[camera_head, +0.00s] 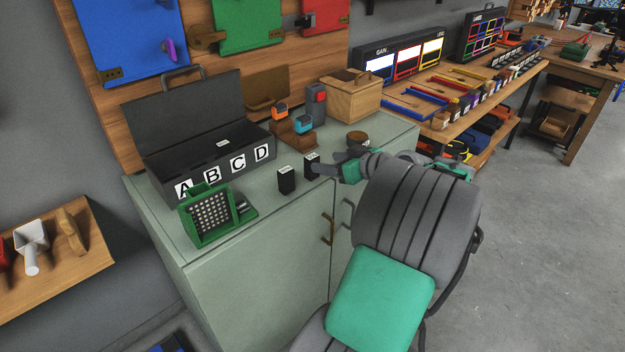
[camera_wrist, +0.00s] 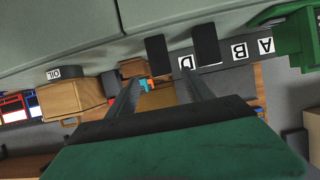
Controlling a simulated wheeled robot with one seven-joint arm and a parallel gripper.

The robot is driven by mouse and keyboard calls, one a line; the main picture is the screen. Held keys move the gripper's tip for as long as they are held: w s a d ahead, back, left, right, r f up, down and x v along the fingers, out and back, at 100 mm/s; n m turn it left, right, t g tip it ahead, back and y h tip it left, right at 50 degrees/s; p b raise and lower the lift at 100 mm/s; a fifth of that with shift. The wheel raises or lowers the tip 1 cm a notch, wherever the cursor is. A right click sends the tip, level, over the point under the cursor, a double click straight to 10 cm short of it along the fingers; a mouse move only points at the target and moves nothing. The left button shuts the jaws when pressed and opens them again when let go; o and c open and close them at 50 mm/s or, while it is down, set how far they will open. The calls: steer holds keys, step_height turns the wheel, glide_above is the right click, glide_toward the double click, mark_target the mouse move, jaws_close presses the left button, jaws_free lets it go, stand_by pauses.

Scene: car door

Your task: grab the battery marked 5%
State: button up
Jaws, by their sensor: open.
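Two small black batteries stand upright near the front edge of the cabinet top. The right one (camera_head: 312,164) is close in front of my gripper (camera_head: 327,168); the left one (camera_head: 286,180) stands apart from it. Both have pale labels on top, too small to read, so I cannot tell which is 5%. In the wrist view, which is upside down, my gripper (camera_wrist: 161,80) is open and empty. The right battery (camera_wrist: 157,55) appears in line with the gap between the fingers, and the left battery (camera_wrist: 206,45) is off to the picture's right.
An open black case (camera_head: 205,165) lettered A, B, C, D stands behind the batteries. A green perforated holder (camera_head: 210,215) is at the left. Behind are a wooden stand with small devices (camera_head: 294,131) and a wooden box (camera_head: 352,98).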

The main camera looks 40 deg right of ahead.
mark_target(316, 159)
steer(key=shift+w+d, duration=0.2)
steer(key=shift+w, duration=0.2)
steer(key=x, duration=0.6)
steer(key=shift+w+a, duration=0.3)
steer(key=shift+w, duration=0.1)
jaws_close()
